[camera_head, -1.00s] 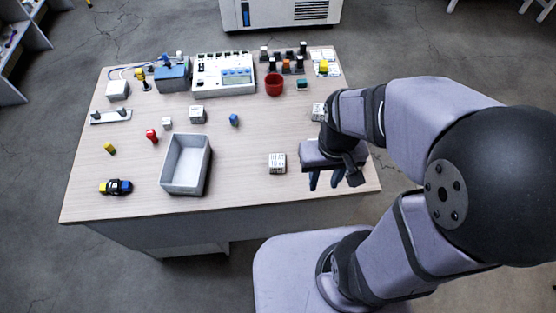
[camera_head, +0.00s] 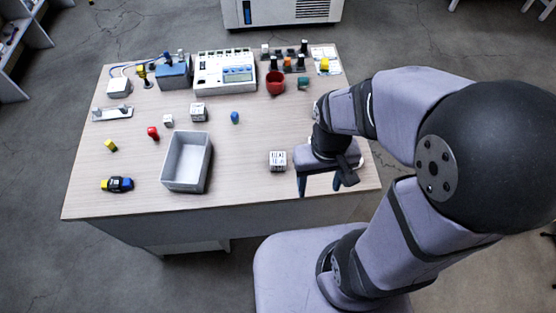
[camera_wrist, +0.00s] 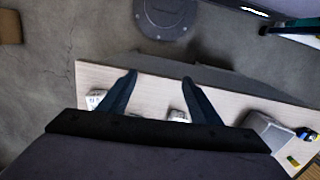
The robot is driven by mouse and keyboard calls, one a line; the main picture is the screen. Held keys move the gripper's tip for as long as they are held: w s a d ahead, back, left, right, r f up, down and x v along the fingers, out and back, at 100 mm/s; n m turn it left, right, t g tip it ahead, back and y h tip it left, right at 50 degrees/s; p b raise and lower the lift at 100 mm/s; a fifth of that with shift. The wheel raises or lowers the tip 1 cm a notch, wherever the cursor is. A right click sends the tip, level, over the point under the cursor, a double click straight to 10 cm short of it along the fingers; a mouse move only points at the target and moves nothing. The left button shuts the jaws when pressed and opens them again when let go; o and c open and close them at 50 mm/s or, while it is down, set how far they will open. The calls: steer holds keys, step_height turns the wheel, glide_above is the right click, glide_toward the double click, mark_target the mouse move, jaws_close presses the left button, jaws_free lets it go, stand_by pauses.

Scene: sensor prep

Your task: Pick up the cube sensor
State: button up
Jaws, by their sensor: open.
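A white cube with dark print (camera_head: 278,161) sits on the table's front right part, left of my gripper (camera_head: 320,188). Other pale cubes stand farther back: a marked one (camera_head: 198,113) and a smaller white one (camera_head: 168,120). Which of them is the cube sensor, I cannot tell for sure. My gripper is open and empty, fingers pointing down near the table's front right edge, apart from the printed cube. In the wrist view, the fingers (camera_wrist: 160,77) are spread. One pale block (camera_wrist: 178,115) shows between them and another (camera_wrist: 95,99) beside the left finger, both partly hidden.
A grey open bin (camera_head: 187,162) stands left of the printed cube. A red cup (camera_head: 275,83), a white instrument (camera_head: 225,73) and a blue box (camera_head: 174,73) are at the back. A toy-like car piece (camera_head: 117,184) lies front left. Table between bin and printed cube is clear.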

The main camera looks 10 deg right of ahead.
steer(key=shift+n+g+h, duration=0.3)
steer(key=shift+n+g, duration=0.5)
steer(key=shift+n, duration=0.1)
steer(key=w+a+f, duration=0.5)
steer(key=shift+w+a+f, duration=0.1)
steer(key=shift+w+a, duration=0.1)
steer(key=shift+a, duration=0.15)
steer(key=r+m+t, duration=0.2)
glide_above(278, 155)
steer(key=shift+s+f, duration=0.1)
steer(key=shift+s, duration=0.15)
steer(key=shift+w+m, duration=0.1)
steer(key=shift+m, duration=0.8)
steer(key=shift+f+p, duration=1.45)
steer(key=shift+f, duration=2.2)
steer(key=c, duration=1.1)
